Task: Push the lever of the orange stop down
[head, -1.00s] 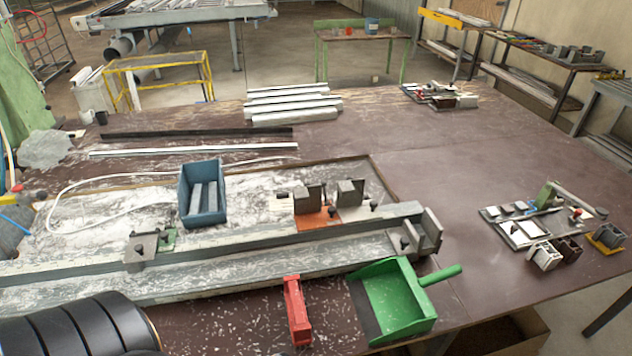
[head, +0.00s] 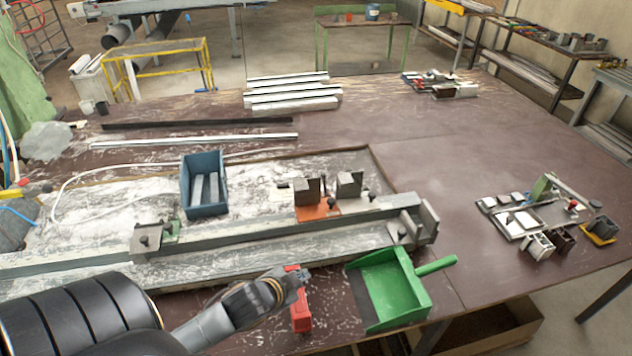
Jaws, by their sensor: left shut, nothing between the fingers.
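The orange stop (head: 316,212) sits on the bench behind the long metal rail, near the middle of the head view. Grey metal blocks stand at its back, and a small dark knob or lever (head: 333,203) shows at its front right; its exact position is too small to tell. My right gripper is not in view.
The long rail (head: 270,249) lies between my left gripper and the orange stop. A blue bin (head: 187,188) stands left of the stop.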

